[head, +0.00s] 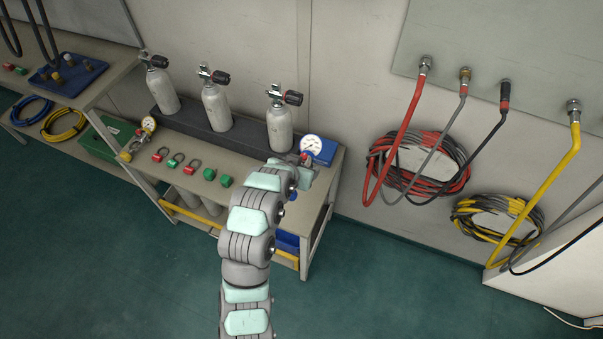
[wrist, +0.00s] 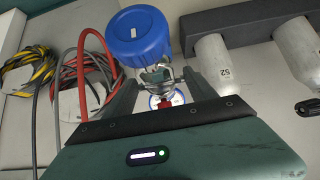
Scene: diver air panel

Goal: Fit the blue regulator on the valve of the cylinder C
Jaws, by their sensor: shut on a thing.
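My gripper (head: 303,160) is shut on the blue regulator, which shows in the wrist view as a big blue knob (wrist: 138,36) with a metal body between the fingers (wrist: 160,90). In the head view its white-faced gauge (head: 310,142) shows beyond my gripper, at the right end of the bench. Three grey cylinders stand in a dark rack: left (head: 162,92), middle (head: 216,110) and right (head: 280,128). Each has a valve with a dark knob on top. The regulator is apart from the right cylinder's valve (head: 284,97), lower and to its right. I cannot read which cylinder is C.
A yellow regulator (head: 125,155) with a gauge lies at the bench's left end. Red and green fittings (head: 175,160) lie along its front. Hoses (head: 400,135) hang on the wall to the right.

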